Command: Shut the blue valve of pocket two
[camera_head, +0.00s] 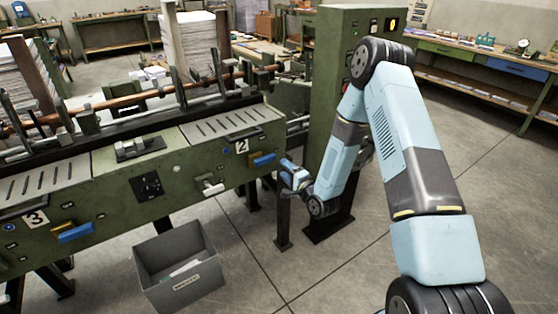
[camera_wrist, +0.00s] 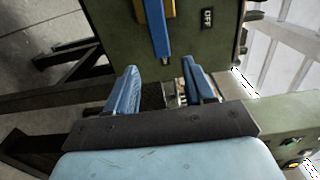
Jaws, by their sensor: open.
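The blue valve handle of pocket two (camera_head: 264,159) is on the green machine's front, beside the "2" plate (camera_head: 242,146). In the wrist view the same blue handle (camera_wrist: 156,28) lies over a yellow part, with an "OFF" label (camera_wrist: 208,17) to its right. My gripper (camera_head: 287,167) is just right of the handle in the head view. In the wrist view its two blue fingers (camera_wrist: 160,80) are spread and empty, with the handle's near end between and slightly beyond their tips. I see no contact.
Another blue handle (camera_head: 76,233) sits by the "3" plate (camera_head: 36,218). A white-tipped lever (camera_head: 211,187) sticks out left of pocket two. A grey bin (camera_head: 178,268) stands on the floor below. A green control cabinet (camera_head: 335,110) rises behind my arm. Open floor lies in front.

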